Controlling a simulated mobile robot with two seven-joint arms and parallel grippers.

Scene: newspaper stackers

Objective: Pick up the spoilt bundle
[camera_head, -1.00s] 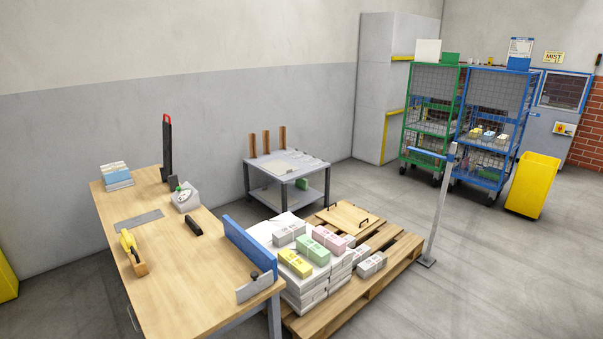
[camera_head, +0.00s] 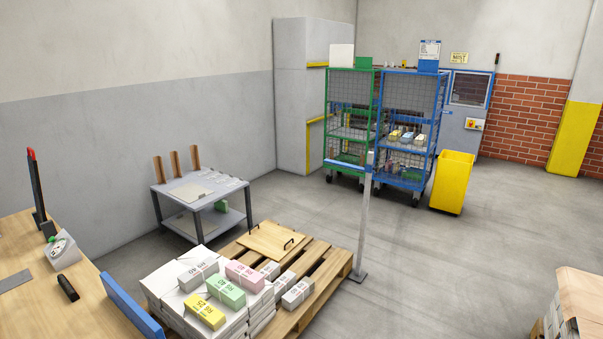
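Several labelled bundles lie on a white paper stack (camera_head: 170,287) on the wooden pallet (camera_head: 335,262): a yellow bundle (camera_head: 202,311), a green bundle (camera_head: 226,291), a pink bundle (camera_head: 244,274) and a grey bundle (camera_head: 198,273). Another grey bundle (camera_head: 298,293) lies lower, to the right of the stack, with a pale one (camera_head: 269,269) behind it. More small bundles (camera_head: 405,136) sit on a shelf of the blue cage trolley. I cannot tell which bundle is spoilt. Neither of my grippers is in view.
A workbench (camera_head: 22,310) with a dial scale (camera_head: 62,250) is at left. A grey table (camera_head: 200,190) stands behind the pallet. A metal post (camera_head: 363,225) stands at the pallet's right. A yellow bin (camera_head: 453,183) stands by the cages. A brown-topped stack (camera_head: 580,300) is at bottom right. Floor between is clear.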

